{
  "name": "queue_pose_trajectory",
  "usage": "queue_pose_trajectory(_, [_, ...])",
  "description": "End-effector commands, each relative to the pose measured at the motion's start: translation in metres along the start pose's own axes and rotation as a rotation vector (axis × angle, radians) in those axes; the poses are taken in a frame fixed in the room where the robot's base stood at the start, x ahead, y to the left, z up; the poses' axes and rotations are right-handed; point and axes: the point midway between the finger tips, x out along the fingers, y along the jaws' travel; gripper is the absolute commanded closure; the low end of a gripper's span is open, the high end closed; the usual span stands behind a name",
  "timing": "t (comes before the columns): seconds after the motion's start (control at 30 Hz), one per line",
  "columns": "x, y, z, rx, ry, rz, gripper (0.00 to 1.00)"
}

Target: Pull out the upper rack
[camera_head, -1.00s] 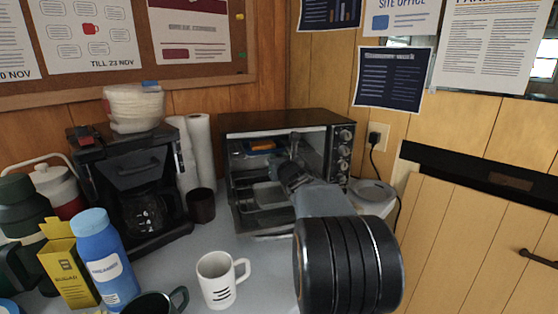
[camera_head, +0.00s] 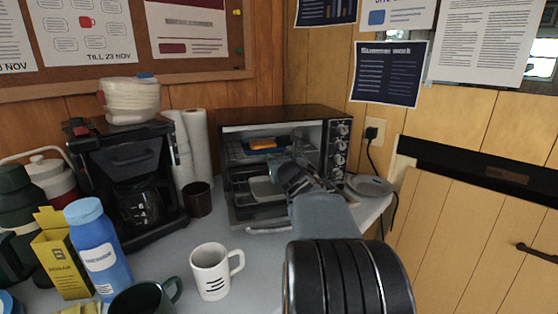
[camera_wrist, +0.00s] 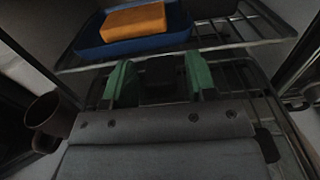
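The toaster oven (camera_head: 290,114) stands open at the back of the counter. Its upper rack (camera_wrist: 245,28) is a wire shelf carrying a blue tray (camera_wrist: 93,42) with an orange block (camera_wrist: 134,20); the tray also shows in the head view (camera_head: 246,151). My gripper (camera_wrist: 160,80) is at the oven's open front, just below and in front of the upper rack's front bar. Its green fingertips are apart. A dark block shows between them, with gaps on both sides; I cannot tell what it belongs to. My arm hides part of the oven's inside in the head view.
A lower wire rack (camera_wrist: 238,80) lies beneath my gripper. A brown cup (camera_head: 198,199) stands left of the oven, also in the wrist view (camera_wrist: 50,115). A white mug (camera_head: 210,272), blue bottle (camera_head: 97,250) and coffee maker (camera_head: 125,170) stand further left. A grey round item (camera_head: 369,185) lies right.

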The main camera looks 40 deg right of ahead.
Motion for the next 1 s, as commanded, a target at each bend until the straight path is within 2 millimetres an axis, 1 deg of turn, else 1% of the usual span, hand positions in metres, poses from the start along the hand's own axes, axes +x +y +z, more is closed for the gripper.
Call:
queue_pose_trajectory(0.27, [0.000,0.001,0.000,0.000,0.001,0.001,0.43])
queue_pose_trajectory(0.37, [-0.005,0.000,0.000,0.000,0.001,0.000,0.43])
queue_pose_trajectory(0.43, [-0.012,0.000,0.001,0.000,-0.001,0.000,0.43])
queue_pose_trajectory(0.57, [-0.035,0.000,0.002,-0.001,-0.002,-0.002,0.43])
queue_pose_trajectory(0.8, [-0.085,0.000,0.002,-0.002,-0.001,-0.002,0.43])
queue_pose_trajectory(1.0, [-0.117,0.000,0.002,-0.002,-0.001,-0.002,0.43])
